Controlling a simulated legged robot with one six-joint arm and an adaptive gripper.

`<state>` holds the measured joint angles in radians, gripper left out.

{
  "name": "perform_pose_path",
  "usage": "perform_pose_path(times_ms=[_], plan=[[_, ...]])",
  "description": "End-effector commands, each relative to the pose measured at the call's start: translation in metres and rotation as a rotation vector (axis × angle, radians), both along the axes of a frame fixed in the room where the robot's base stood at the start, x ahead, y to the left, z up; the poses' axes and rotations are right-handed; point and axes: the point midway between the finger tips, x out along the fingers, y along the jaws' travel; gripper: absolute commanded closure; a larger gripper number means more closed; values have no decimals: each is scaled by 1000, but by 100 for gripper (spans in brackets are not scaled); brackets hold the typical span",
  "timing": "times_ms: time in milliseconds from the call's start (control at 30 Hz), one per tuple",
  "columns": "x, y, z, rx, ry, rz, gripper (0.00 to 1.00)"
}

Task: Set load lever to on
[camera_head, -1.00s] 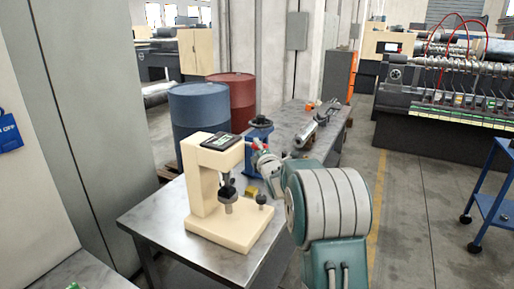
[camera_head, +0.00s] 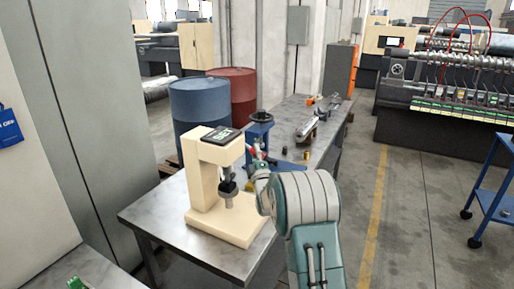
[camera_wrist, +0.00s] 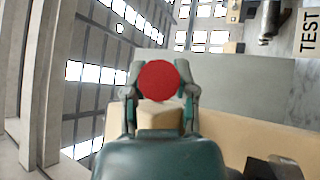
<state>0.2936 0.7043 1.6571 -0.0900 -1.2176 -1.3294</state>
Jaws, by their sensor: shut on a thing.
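A cream bench tester (camera_head: 205,185) with a dark display (camera_head: 221,136) on top stands on the near part of the grey metal table. Its dark spindle (camera_head: 228,190) hangs over the cream base. My gripper (camera_head: 257,155) is at the right side of the tester's head, where a small spot of red shows. In the wrist view a round red knob (camera_wrist: 159,80) sits between the two fingers of my gripper (camera_wrist: 160,92), which are shut on it. The lever shaft behind the knob is hidden, so its angle cannot be told.
The metal table (camera_head: 160,217) runs back to the right, with a blue hand-wheel device (camera_head: 260,130) and small parts. A blue barrel (camera_head: 198,105) and a red barrel (camera_head: 240,92) stand behind it. Open floor (camera_head: 405,220) lies to the right.

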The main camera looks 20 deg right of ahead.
Motion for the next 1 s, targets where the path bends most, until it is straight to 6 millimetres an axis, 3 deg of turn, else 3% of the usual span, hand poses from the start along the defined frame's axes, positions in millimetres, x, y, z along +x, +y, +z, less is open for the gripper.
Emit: perform_pose_path(times_ms=[33,400,1000], plan=[[2,1,-10,25,-20,-1,100],[12,9,-30,164,-198,-1,100],[15,11,-36,209,-253,-3,100]])
